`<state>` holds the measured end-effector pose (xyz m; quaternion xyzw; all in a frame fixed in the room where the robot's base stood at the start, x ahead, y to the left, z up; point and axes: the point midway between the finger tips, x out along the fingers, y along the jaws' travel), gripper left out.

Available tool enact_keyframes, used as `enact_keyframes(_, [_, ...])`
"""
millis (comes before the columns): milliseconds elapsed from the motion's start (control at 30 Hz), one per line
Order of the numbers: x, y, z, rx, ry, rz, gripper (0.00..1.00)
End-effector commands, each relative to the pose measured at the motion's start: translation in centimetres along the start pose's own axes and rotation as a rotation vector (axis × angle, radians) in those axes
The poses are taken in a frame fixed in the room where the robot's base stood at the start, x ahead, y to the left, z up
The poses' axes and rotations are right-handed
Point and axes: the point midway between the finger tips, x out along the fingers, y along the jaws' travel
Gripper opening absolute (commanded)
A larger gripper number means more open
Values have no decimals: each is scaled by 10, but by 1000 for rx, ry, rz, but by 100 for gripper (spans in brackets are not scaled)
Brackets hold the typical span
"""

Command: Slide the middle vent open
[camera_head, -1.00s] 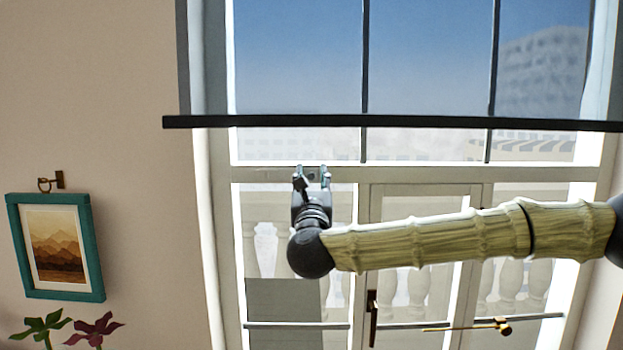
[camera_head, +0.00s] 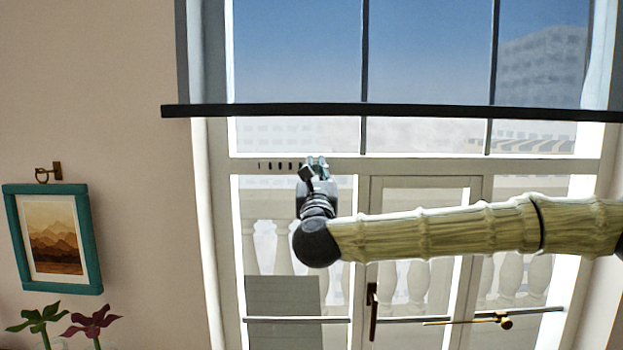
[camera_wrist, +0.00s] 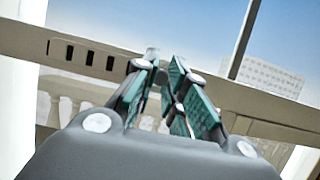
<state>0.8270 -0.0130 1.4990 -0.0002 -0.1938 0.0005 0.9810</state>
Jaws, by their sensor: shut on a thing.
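A vent (camera_head: 279,165) is set in the pale crossbar of the window, in the upper left part of its lower half. Several dark slots show in a row to the left of my gripper. They also show in the wrist view (camera_wrist: 88,58), on the crossbar left of the fingers. My gripper (camera_head: 317,162) is at the right end of this row, against the crossbar. In the wrist view its teal-padded fingers (camera_wrist: 165,66) come close together at the bar, shut on the vent slider. The slider itself is hidden by the fingertips.
A long dark bar (camera_head: 420,110) runs across the window above my gripper. A door handle (camera_head: 372,305) and a brass-coloured rod (camera_head: 465,321) are lower down. A teal picture frame (camera_head: 95,245) hangs on the left wall, with leafy plants (camera_head: 40,318) below.

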Motion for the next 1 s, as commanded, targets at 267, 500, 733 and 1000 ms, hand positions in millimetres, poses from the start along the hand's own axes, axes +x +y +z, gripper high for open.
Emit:
enact_keyframes(267, [2, -8, 5, 2, -7, -4, 0])
enact_keyframes(500, [2, -8, 5, 2, -8, -6, 24])
enact_keyframes(733, [2, -8, 4, 2, -6, -4, 37])
enact_keyframes(1000, [1, -7, 2, 1, -4, -2, 37])
